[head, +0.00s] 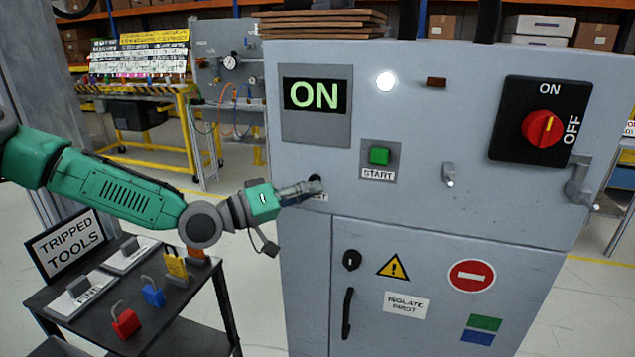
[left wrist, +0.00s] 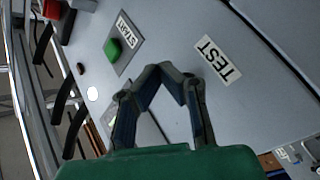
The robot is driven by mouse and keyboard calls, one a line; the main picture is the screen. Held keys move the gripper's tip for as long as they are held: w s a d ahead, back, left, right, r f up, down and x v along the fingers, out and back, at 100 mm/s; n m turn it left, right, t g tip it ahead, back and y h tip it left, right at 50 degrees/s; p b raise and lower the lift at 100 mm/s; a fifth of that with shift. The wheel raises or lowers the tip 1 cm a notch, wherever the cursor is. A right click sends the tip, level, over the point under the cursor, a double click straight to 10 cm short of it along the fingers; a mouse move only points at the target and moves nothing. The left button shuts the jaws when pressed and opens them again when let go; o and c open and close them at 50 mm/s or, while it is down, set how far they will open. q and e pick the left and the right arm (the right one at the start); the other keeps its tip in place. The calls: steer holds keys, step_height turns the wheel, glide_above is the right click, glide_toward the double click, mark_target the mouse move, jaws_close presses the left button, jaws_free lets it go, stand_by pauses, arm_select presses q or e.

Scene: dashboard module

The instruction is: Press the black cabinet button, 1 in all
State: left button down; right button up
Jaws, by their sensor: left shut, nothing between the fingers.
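The grey cabinet (head: 440,190) stands in front of me with its panel facing me. A small black button (head: 316,178) shows on the panel, left of and below the green START button (head: 379,155). My left gripper (head: 314,188) is shut and empty, its fingertips at the black button and partly covering it. I cannot tell whether they touch it. In the left wrist view the fingertips (left wrist: 163,70) point at the panel beside the TEST label (left wrist: 217,60), and the black button is hidden there. My right gripper is not in view.
The ON display (head: 315,97), a lit white lamp (head: 386,82) and a red rotary switch (head: 542,128) are on the panel. A metal latch (head: 449,174) sticks out. A black cart (head: 140,310) with padlocks and tags stands at lower left.

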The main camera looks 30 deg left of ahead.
arm_select(q)
steer(key=shift+w+a, duration=0.35)
steer(key=shift+a, duration=0.3)
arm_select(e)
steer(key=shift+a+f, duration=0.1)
arm_select(q)
steer(key=shift+a+f, duration=0.1)
steer(key=shift+a, duration=0.05)
steer(key=shift+w+a+b, duration=0.25)
steer(key=shift+a+b, duration=0.05)
steer(key=shift+a, duration=0.1)
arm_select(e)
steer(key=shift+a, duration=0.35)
arm_select(q)
steer(key=shift+d, duration=0.3)
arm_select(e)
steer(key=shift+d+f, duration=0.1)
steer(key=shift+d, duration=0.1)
arm_select(q)
steer(key=shift+s+d+p, duration=0.25)
steer(key=shift+s+p, duration=0.15)
steer(key=shift+s, duration=0.3)
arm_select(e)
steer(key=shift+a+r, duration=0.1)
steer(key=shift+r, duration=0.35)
arm_select(q)
steer(key=shift+d, duration=0.1)
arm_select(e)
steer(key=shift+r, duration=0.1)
